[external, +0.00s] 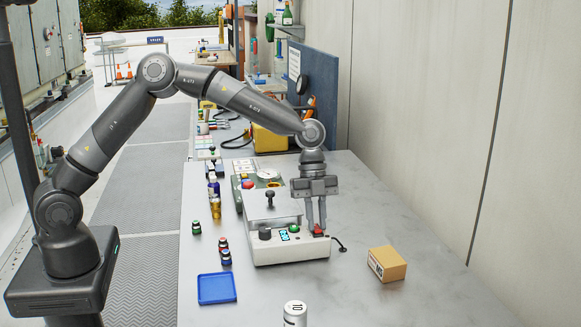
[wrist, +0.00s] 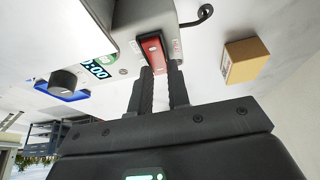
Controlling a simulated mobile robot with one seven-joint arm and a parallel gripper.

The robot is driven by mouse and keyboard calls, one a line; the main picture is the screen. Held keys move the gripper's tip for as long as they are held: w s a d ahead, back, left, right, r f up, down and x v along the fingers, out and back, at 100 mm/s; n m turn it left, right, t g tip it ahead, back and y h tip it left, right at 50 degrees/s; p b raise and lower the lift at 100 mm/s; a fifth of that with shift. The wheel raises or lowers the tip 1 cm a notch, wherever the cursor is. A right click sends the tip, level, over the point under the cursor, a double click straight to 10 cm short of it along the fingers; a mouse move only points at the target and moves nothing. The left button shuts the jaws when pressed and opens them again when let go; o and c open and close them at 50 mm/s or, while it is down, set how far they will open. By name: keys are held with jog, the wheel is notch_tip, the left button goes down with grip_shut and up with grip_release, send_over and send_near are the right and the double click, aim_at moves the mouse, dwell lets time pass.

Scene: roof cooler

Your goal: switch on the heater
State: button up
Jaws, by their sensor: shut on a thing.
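The heater (external: 290,252) is a white box on the grey bench, with a black knob (external: 265,232), a small lit display (external: 284,236), a green button (external: 295,229) and a red switch (external: 318,234) on its front. My gripper (external: 316,226) points down at the right end of the heater, with its fingertips at the red switch. In the wrist view the red switch (wrist: 152,50) lies at the tips of my gripper (wrist: 160,76), its near end between the fingers. The lit display (wrist: 97,69) and the black knob (wrist: 62,82) are to the left.
A cardboard box (external: 387,264) stands to the right of the heater. A blue tray (external: 217,288) lies at the front left, with several small bottles behind it. A white can (external: 295,314) stands at the front edge. A black cable (external: 338,244) leaves the heater's right side.

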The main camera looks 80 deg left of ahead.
grip_shut()
jog(key=shift+d+y, duration=0.3)
jog(key=shift+y, duration=0.2)
jog(key=shift+d+f+y, duration=0.1)
jog(key=shift+d+y, duration=0.05)
jog(key=shift+y, duration=0.5)
jog(key=shift+d+f+y, duration=0.1)
jog(key=shift+y, duration=0.55)
jog(key=o, duration=0.6)
grip_release()
jog(key=shift+o, duration=0.2)
